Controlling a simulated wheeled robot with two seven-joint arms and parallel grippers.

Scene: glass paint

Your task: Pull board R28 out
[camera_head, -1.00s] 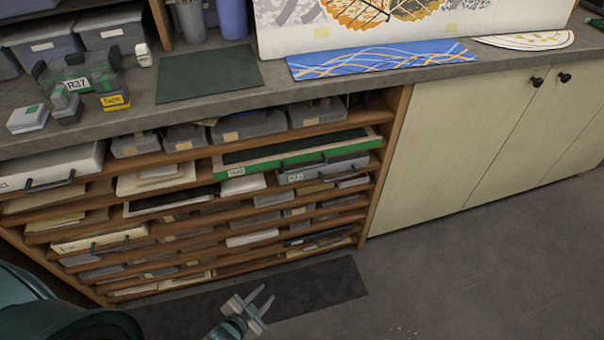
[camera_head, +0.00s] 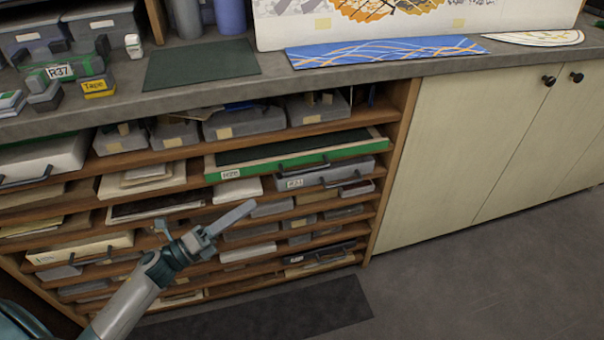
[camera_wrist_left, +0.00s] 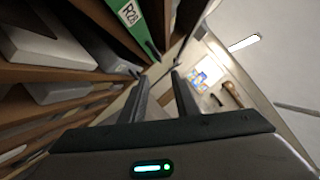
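Board R28 (camera_head: 270,164) has a green front edge with a white label at its left end and a dark handle near its middle. It lies in an upper slot of the wooden rack and sticks out a little at the front. Its green edge and label also show at the top of the left wrist view (camera_wrist_left: 137,27). My left gripper (camera_head: 206,217) is open and empty, in front of the rack, below and left of the board's handle. The fingers stand apart in the left wrist view (camera_wrist_left: 160,76) and touch nothing. My right gripper is not in view.
A grey drawer (camera_head: 325,174) with a handle sits right under the board. A white handled box (camera_head: 45,158) juts out at upper left. The counter (camera_head: 420,67) overhangs the rack. Cream cupboard doors (camera_head: 460,150) stand to the right.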

